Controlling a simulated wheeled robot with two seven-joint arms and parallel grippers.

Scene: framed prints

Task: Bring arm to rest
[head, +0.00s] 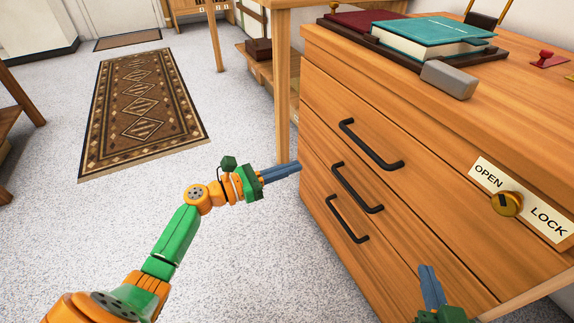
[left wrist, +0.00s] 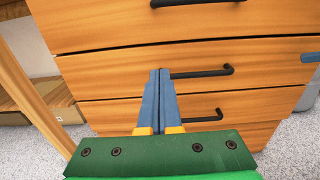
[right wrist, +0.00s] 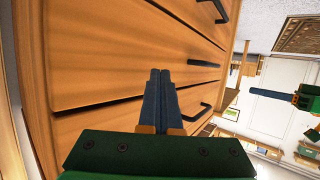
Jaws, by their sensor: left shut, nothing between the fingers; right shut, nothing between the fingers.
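My left gripper (head: 281,173) is shut and empty. It is in front of the wooden drawer cabinet (head: 318,113), to the left of the drawer handles. In the left wrist view its fingers (left wrist: 159,90) lie together, with the drawer fronts beyond them. My right gripper (head: 430,278) is shut and empty, low at the cabinet's front in the head view. In the right wrist view its fingers (right wrist: 157,88) lie together close to the drawer fronts. Whether either gripper touches the cabinet, I cannot tell.
Three black handles, upper (head: 370,147), middle (head: 357,190) and lower (head: 347,221), stick out from the drawers. A brass lock knob (head: 506,204) sits on an OPEN/LOCK plate. A teal book (head: 434,32) and grey block (head: 449,79) are on top.

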